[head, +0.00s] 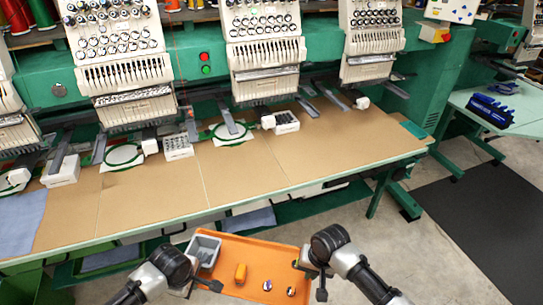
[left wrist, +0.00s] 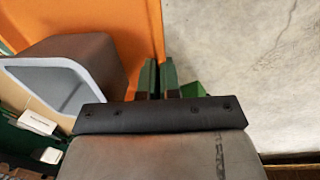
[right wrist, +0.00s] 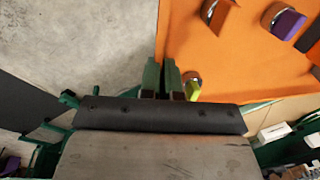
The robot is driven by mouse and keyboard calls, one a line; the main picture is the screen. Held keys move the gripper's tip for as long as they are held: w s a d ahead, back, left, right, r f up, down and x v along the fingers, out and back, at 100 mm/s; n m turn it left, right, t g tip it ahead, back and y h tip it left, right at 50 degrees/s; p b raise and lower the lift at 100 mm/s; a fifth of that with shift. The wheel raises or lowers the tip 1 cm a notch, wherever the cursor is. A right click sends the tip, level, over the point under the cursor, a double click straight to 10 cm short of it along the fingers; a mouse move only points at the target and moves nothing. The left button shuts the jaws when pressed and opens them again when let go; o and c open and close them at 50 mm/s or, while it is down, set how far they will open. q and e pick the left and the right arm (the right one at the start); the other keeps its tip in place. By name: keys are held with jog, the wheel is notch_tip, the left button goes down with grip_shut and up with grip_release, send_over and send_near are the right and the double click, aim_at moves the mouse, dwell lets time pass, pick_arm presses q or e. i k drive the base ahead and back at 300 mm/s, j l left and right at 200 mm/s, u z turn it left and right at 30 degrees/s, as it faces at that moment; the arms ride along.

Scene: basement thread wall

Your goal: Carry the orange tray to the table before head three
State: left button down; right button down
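The orange tray (head: 250,251) is held level in front of the machine table, low in the head view. A grey bin (head: 205,246), a yellow-orange block (head: 240,272) and small round pieces (head: 267,286) are in it. My left gripper (left wrist: 158,78) is shut on one tray edge, beside the grey bin (left wrist: 85,75). My right gripper (right wrist: 163,78) is shut on the opposite edge, beside a yellow-green piece (right wrist: 193,86). The long tan table (head: 240,172) runs below several embroidery heads, such as this one (head: 262,50); I see no head numbers.
White boxes (head: 178,147), (head: 285,122) and round hoops (head: 232,130) stand along the table's back. Blue cloth (head: 18,222) lies at its left end. The table's front middle is bare. Green legs (head: 378,192) stand below. Grey floor and a dark mat (head: 488,225) are at right.

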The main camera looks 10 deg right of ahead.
aim_at(243, 175)
jog(key=i, duration=1.4)
